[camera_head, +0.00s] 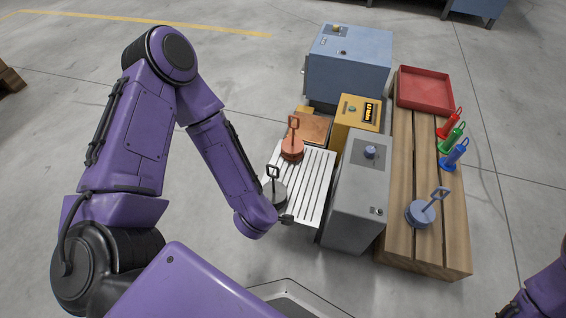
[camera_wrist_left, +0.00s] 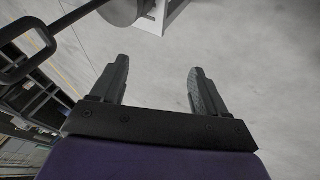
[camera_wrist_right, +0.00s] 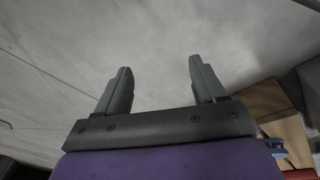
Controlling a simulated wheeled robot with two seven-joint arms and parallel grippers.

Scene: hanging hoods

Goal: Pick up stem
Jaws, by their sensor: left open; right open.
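I cannot tell which piece is the stem. A grey disc (camera_head: 274,194) with an upright dark loop handle (camera_head: 273,171) stands at the front of the slatted metal rack (camera_head: 311,185). An orange disc with a loop handle (camera_head: 292,147) stands behind it. My left gripper (camera_head: 286,219) is beside the grey disc, and its jaws (camera_wrist_left: 155,85) are open and empty. The left wrist view shows a dark loop handle (camera_wrist_left: 48,40) left of the fingers and part of a grey disc (camera_wrist_left: 122,10) beyond them. My right gripper (camera_wrist_right: 155,88) is open and empty over floor.
The wooden bench (camera_head: 400,220) holds a blue disc with a tilted loop handle (camera_head: 422,212), red, green and blue handled pieces (camera_head: 451,137), and a red tray (camera_head: 425,90). Grey (camera_head: 355,195), yellow (camera_head: 358,117) and blue (camera_head: 348,65) boxes border the rack.

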